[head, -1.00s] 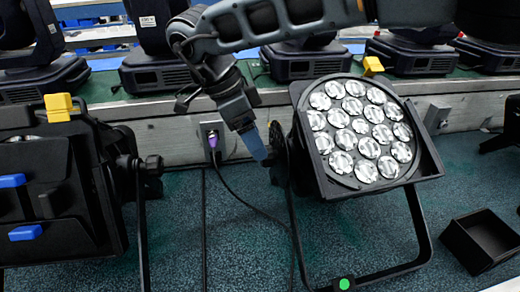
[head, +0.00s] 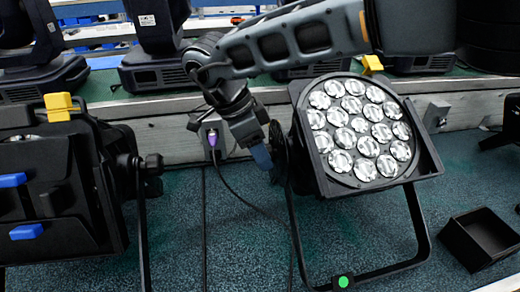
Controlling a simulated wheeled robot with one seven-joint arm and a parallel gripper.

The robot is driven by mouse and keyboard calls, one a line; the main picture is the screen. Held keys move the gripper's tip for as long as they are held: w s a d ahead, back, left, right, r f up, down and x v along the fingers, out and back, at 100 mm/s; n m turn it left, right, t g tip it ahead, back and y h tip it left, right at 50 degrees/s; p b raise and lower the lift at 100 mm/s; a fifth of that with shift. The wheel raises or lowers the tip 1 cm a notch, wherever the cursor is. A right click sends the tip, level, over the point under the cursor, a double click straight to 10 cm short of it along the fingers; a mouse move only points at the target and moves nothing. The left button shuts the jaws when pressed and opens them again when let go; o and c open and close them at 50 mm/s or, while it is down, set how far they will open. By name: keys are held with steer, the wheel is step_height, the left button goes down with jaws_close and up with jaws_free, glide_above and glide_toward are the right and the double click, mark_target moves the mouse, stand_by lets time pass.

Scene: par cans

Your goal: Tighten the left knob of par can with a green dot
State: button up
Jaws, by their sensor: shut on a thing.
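The par can (head: 358,130) with round lenses stands right of centre on its black yoke. A green dot (head: 343,281) marks the bottom bar of that yoke. The left knob (head: 276,140) is a dark shape at the can's left side, mostly hidden by my gripper and the yoke. My gripper (head: 264,160) reaches in from above left, with its blue fingertip against the knob. It is shut on the knob. The far finger is hidden.
Another black fixture (head: 62,180) with yellow and blue clips stands at the left, its side knob (head: 152,163) facing the par can. A black open box (head: 480,240) lies at the right. A grey ledge with moving-head lights runs behind. A cable hangs from an outlet box (head: 212,135).

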steer(key=c, duration=0.4)
steer(key=shift+c, duration=0.2)
steer(key=shift+t, duration=0.3)
steer(key=shift+s+t+y+b, duration=0.1)
steer(key=shift+t+y+b, duration=0.25)
steer(key=shift+t, duration=0.15)
steer(key=t+b, duration=0.1)
steer(key=b, duration=0.1)
steer(key=m+t+b, duration=0.1)
steer(key=t+b, duration=0.1)
steer(key=shift+s+d+f+y, duration=0.1)
steer(key=shift+s+f+y, duration=0.1)
steer(key=shift+f+y, duration=0.15)
steer(key=t+b, duration=0.1)
steer(key=b, duration=0.2)
steer(key=t+b, duration=0.1)
steer(key=b, duration=0.2)
steer(key=t+b, duration=0.1)
steer(key=b, duration=0.2)
steer(key=shift+s+f+m+y+b, duration=0.15)
steer(key=shift+f+m+y+b, duration=0.15)
steer(key=shift+m+y, duration=0.1)
steer(key=t+b, duration=0.1)
steer(key=b, duration=0.2)
steer(key=shift+r, duration=0.15)
steer(key=shift+s+r+m+t+b, duration=0.1)
steer(key=shift+r+m+t+b, duration=0.3)
steer(key=shift+b, duration=0.65)
steer(key=shift+f, duration=0.15)
